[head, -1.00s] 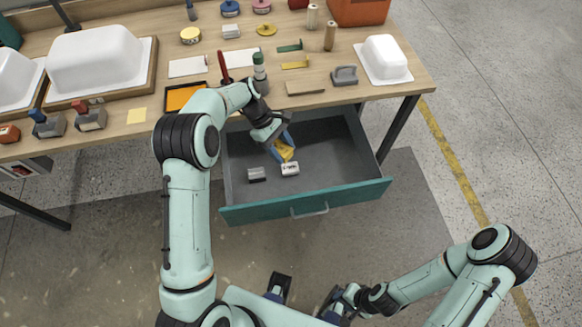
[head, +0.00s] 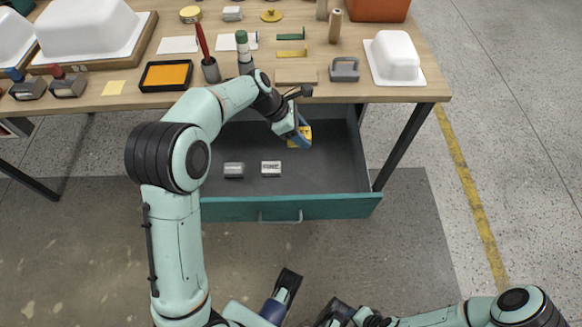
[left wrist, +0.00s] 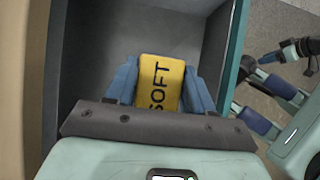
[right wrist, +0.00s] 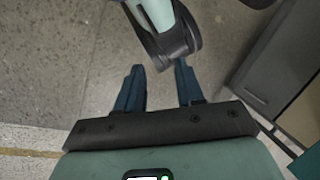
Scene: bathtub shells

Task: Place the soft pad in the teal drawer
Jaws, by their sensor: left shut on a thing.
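The soft pad (left wrist: 160,82) is a yellow block marked "SOFT". In the left wrist view it sits between the two blue fingers of my left gripper (left wrist: 160,90), which is shut on it. In the head view the yellow pad (head: 303,133) shows beside my left gripper (head: 300,138), over the back right part of the open teal drawer (head: 290,207). Whether the pad touches the drawer floor I cannot tell. My right gripper (right wrist: 160,88) is open and empty, over bare floor away from the drawer.
Two small grey-and-white blocks, one (head: 233,170) and another (head: 271,168), lie on the drawer floor. The workbench (head: 130,105) above holds an orange ink pad (head: 166,75), a cup of tools (head: 210,70), a grey block (head: 344,70) and white shells (head: 395,58). The drawer's right front is clear.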

